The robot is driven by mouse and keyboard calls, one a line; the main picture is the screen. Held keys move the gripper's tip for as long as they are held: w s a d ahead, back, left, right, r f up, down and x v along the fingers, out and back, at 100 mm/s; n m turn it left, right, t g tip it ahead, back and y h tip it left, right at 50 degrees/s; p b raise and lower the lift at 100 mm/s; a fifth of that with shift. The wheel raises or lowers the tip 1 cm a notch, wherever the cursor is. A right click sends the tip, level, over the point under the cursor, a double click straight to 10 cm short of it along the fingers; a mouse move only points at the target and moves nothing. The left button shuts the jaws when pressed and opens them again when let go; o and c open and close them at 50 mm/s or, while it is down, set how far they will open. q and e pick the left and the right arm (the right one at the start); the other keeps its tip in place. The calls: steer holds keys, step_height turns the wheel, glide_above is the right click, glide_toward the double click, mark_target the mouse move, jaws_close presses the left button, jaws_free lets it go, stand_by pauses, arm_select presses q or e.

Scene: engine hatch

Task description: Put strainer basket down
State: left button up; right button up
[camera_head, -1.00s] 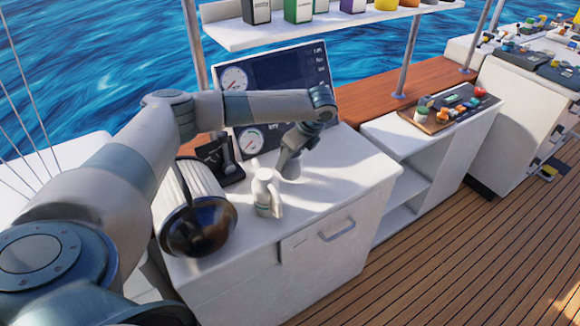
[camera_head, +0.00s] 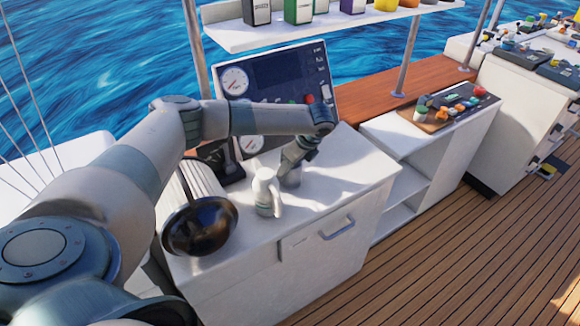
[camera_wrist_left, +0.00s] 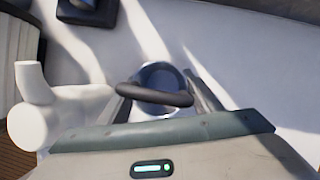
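The strainer basket (camera_head: 291,178) is a small grey round cup below my left gripper (camera_head: 296,160), at or just above the white counter top. In the left wrist view the basket (camera_wrist_left: 160,74) shows a round rim with a dark curved handle across it. My left gripper appears shut on it; only one grey finger (camera_wrist_left: 205,92) shows clearly, right of the handle, and the grip itself is partly hidden. Whether the basket's underside touches the counter is hard to tell. My right gripper is not in view.
A white jug-like bottle (camera_head: 266,192) stands close left of the basket and also shows in the left wrist view (camera_wrist_left: 38,112). A large ribbed cylinder with a dark dome (camera_head: 200,226) lies farther left. A gauge panel (camera_head: 280,85) stands behind. The counter (camera_head: 345,180) is clear to the right.

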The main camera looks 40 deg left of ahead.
arm_select(q)
steer(key=shift+o, duration=0.9)
steer(key=shift+r, duration=0.1)
steer(key=shift+d+r, duration=0.2)
steer(key=shift+r, duration=0.25)
steer(key=b+v, duration=0.2)
steer(key=v, duration=0.9)
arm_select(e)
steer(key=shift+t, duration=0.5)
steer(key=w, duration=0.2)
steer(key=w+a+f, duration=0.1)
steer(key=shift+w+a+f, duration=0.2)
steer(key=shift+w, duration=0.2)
arm_select(q)
steer(key=shift+r, duration=0.1)
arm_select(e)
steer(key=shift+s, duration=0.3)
